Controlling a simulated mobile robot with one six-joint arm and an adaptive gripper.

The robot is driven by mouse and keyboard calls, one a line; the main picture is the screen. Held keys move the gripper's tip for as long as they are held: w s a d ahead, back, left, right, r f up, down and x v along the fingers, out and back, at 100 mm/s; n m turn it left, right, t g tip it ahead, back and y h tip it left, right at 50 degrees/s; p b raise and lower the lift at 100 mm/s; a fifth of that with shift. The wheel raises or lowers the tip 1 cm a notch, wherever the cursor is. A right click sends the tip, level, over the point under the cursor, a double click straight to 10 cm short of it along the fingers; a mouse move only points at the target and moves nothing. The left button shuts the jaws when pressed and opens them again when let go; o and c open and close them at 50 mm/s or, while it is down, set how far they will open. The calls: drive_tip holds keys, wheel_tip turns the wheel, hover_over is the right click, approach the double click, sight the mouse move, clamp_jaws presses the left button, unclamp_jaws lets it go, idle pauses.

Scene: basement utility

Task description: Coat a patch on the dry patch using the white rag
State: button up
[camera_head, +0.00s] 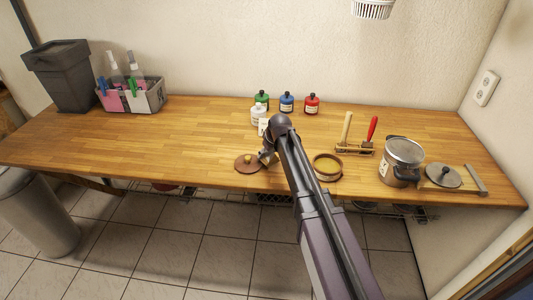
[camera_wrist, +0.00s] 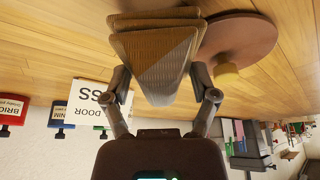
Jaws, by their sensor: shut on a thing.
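My gripper (camera_head: 267,155) is low over the front middle of the wooden bench, partly hidden by my arm. In the wrist view, my gripper (camera_wrist: 163,85) is shut on a folded, ridged cloth (camera_wrist: 155,45), which I take for the white rag, though it looks tan and grey here. The cloth is at or just above the wood; I cannot tell if it touches. In the head view the cloth is not clearly seen. I cannot make out a dry patch on the bench.
A brown round lid (camera_head: 247,164) with a knob lies close to my gripper. A brown ring (camera_head: 327,176), a steel pot (camera_head: 402,157) and a rack with handled tools (camera_head: 354,149) stand right. Green, blue and red bottles (camera_head: 312,104) stand behind. The bench's left middle is clear.

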sight(275, 155)
drive_tip(key=shift+f+b, duration=0.45)
idle(0.6)
drive_tip(key=shift+d, duration=0.1)
drive_tip(key=shift+d+r, duration=0.15)
drive_tip(key=shift+d, duration=1.35)
drive_tip(key=shift+s+d, duration=0.1)
drive_tip(key=shift+d, duration=1.5)
drive_tip(key=shift+d, duration=0.1)
drive_tip(key=shift+d+f, duration=0.2)
drive_tip(key=shift+d, duration=1.25)
drive_tip(key=shift+d, duration=0.1)
drive_tip(key=shift+s+d+f, duration=0.1)
drive_tip(key=shift+d, duration=1.4)
